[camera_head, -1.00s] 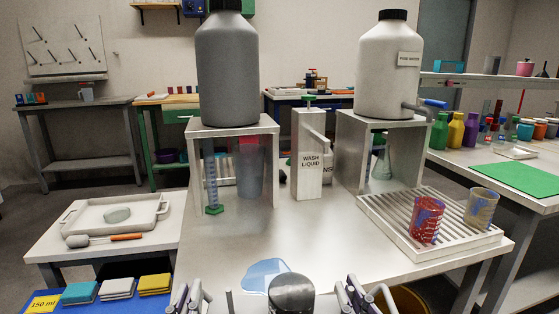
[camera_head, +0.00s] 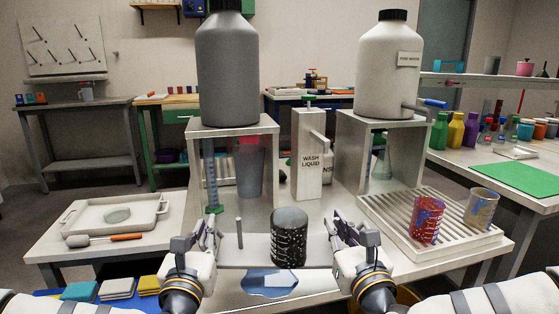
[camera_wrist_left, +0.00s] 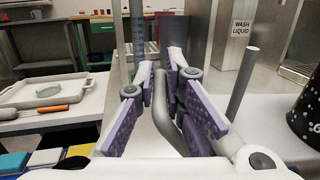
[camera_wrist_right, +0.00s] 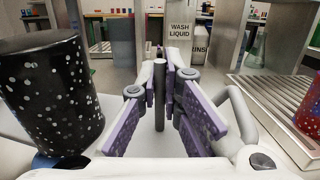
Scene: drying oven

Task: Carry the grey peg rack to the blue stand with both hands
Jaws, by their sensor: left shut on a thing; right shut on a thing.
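The grey peg rack (camera_head: 228,256) is a flat plate across the middle of the metal table's front part. A bare upright peg (camera_head: 239,233) stands at its left, and a black speckled cup (camera_head: 289,238) stands upright on it. My left gripper (camera_head: 208,230) is shut on the rack's left side; a curved grey handle bar (camera_wrist_left: 172,112) shows between its fingers in the left wrist view. My right gripper (camera_head: 346,234) is shut at the right side; the fingers partly hide the grip.
A slatted tray (camera_head: 385,215) with a red cup (camera_head: 425,224) and a glass (camera_head: 482,208) stands right. Metal stands with bottles (camera_head: 228,70) and a wash liquid box (camera_head: 311,160) stand behind. A blue board (camera_head: 45,293) lies front left.

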